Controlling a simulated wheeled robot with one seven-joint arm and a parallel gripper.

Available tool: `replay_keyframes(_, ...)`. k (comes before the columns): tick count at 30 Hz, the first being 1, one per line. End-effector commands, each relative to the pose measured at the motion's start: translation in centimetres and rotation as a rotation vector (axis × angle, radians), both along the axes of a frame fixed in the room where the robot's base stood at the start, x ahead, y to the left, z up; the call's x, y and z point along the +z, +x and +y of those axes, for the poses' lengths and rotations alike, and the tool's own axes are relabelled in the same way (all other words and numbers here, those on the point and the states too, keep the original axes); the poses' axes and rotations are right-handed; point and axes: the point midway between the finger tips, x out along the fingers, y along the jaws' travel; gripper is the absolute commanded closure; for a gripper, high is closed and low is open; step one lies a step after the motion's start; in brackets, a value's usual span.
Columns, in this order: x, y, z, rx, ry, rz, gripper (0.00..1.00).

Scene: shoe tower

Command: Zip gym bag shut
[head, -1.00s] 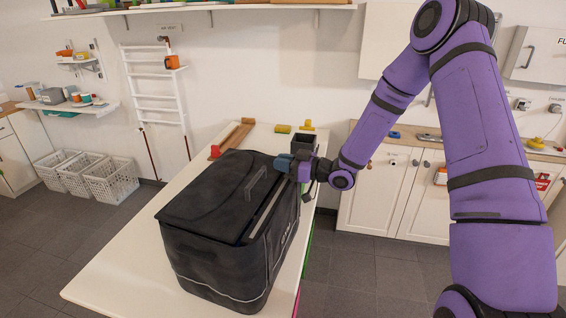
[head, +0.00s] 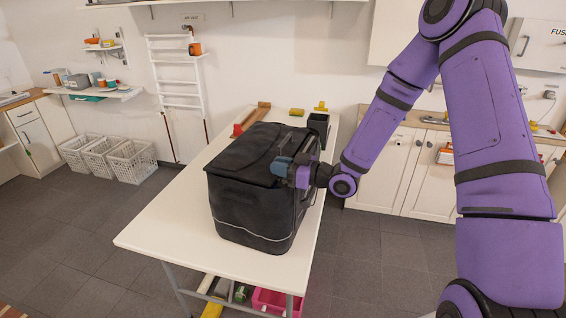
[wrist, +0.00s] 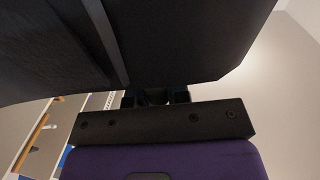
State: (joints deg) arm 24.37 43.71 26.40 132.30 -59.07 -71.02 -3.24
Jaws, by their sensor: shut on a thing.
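The black gym bag (head: 240,190) stands upright on the white table, its lid lying over the top with a dark handle strap. My gripper (head: 282,168) is at the upper edge of the bag's right side, towards the front corner. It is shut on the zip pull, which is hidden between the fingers. In the wrist view my gripper (wrist: 155,97) is against the dark bag (wrist: 180,45), and a paler strip runs along the cloth. My gripper and wrist hide part of the seam, so I cannot tell how far the zip is closed.
The white table (head: 165,228) has free room in front and left of the bag. A black open box (head: 318,130) stands behind it, near yellow items and a wooden piece with a red end (head: 250,119). A pink bin (head: 275,302) is below the table. White baskets (head: 132,160) stand left.

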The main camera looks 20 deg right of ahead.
Motion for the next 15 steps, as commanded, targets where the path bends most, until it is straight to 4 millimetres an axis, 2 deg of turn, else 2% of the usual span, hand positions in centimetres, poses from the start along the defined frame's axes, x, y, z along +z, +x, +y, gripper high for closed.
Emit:
replay_keyframes(13, 0.00, -0.39, 0.33, 0.002, 0.001, 0.000, 1.00)
replay_keyframes(14, 0.00, -0.39, 0.33, 0.002, 0.001, 0.000, 0.79)
replay_keyframes(15, 0.01, -0.39, 0.33, 0.002, 0.001, 0.000, 0.70)
